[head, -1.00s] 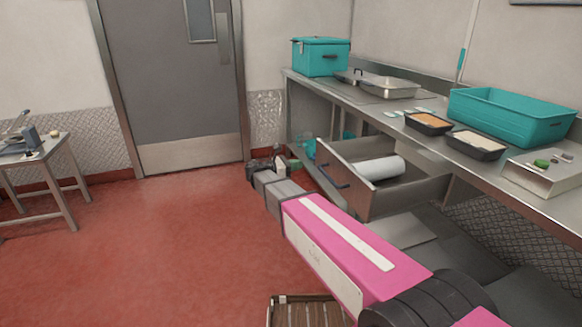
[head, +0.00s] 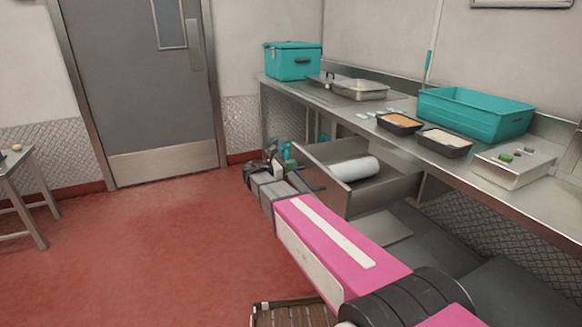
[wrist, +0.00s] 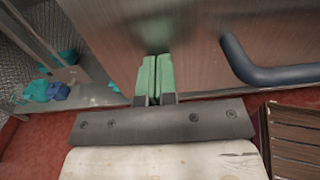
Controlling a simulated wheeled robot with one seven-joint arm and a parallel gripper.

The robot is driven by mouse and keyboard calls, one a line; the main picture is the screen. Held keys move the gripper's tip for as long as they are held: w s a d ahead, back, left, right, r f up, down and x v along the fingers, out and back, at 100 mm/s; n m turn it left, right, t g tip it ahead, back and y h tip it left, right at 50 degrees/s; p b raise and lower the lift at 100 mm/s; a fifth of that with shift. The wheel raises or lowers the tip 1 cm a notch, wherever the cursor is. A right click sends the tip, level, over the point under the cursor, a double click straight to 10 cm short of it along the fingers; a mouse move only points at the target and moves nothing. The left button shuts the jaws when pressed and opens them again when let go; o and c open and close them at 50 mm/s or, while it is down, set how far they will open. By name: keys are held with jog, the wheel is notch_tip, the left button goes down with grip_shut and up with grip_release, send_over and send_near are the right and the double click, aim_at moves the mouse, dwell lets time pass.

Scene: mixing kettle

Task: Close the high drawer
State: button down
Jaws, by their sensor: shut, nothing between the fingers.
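The high drawer (head: 390,192) is pulled out from under the steel counter, with a white roll (head: 354,169) lying inside it. Its dark curved handle (head: 308,180) is on the front panel; the handle also shows in the wrist view (wrist: 275,75), to the right of my fingers. My gripper (wrist: 154,80) has green fingertips held together with nothing between them. They point at the brushed metal drawer front (wrist: 195,45), left of the handle. Contact with the panel cannot be told.
The counter (head: 340,106) carries a teal cooler box (head: 292,61), a teal bin (head: 475,114), food trays (head: 399,124) and a white box (head: 514,163). A slatted wooden crate (head: 290,314) stands on the floor below. Open red floor lies to the left.

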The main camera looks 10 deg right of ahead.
jog(key=shift+d, duration=0.1)
send_near(355, 151)
jog(key=d+r, duration=0.1)
jog(key=d, duration=0.1)
jog(key=s+d, duration=0.1)
jog(key=d, duration=0.2)
jog(key=s+d+r, duration=0.1)
jog(key=d, duration=0.1)
jog(key=shift+d+r, duration=0.15)
jog(key=shift+r, duration=0.15)
jog(key=shift+d, duration=0.1)
